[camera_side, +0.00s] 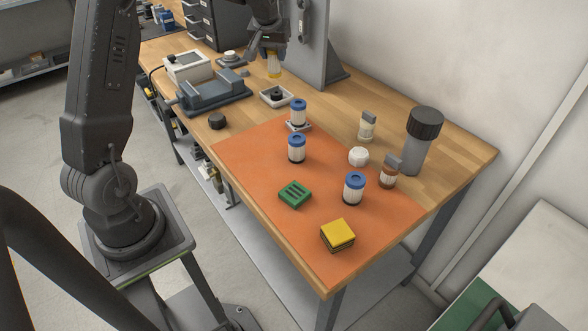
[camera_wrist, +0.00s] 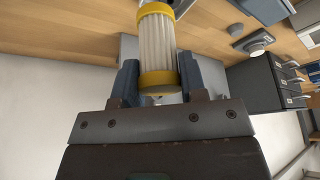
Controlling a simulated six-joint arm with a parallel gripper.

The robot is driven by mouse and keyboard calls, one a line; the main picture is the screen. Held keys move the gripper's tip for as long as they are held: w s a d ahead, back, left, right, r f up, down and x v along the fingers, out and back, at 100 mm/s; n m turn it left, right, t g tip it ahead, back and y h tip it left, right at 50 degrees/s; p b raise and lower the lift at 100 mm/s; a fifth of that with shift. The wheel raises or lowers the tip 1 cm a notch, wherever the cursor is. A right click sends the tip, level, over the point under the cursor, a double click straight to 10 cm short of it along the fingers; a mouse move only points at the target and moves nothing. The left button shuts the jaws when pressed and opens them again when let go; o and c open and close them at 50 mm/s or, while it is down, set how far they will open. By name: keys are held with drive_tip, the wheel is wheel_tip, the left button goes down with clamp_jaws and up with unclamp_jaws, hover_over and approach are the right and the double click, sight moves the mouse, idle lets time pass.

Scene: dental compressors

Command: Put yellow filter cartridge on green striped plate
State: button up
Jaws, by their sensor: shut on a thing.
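The yellow filter cartridge (camera_side: 274,66) hangs from my gripper (camera_side: 270,50) at the back of the bench, in front of the grey upright bracket. In the wrist view, the cartridge (camera_wrist: 155,45) has a white pleated body with yellow end bands. My gripper (camera_wrist: 157,82) is shut on it, with a finger at each side of its near end. The green striped plate (camera_side: 294,194) lies flat on the orange mat, far in front of my gripper, with dark slots on top. Nothing rests on it.
Blue-topped cartridges (camera_side: 354,188) stand around the green plate on the orange mat (camera_side: 255,165). A yellow block (camera_side: 338,235) lies nearer the front edge. A dark-capped grey canister (camera_side: 418,150) and small bottles stand right.

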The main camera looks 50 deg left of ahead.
drive_tip(key=s+d+r+m+t+h, duration=0.1)
drive_tip(key=s+d+m+h, duration=0.2)
drive_tip(key=s+d+m, duration=1.1)
drive_tip(key=n, duration=0.6)
hover_over(295, 192)
wheel_tip(295, 192, down, 7)
drive_tip(key=shift+f, duration=2)
drive_tip(key=shift+f, duration=0.1)
drive_tip(key=o, duration=0.9)
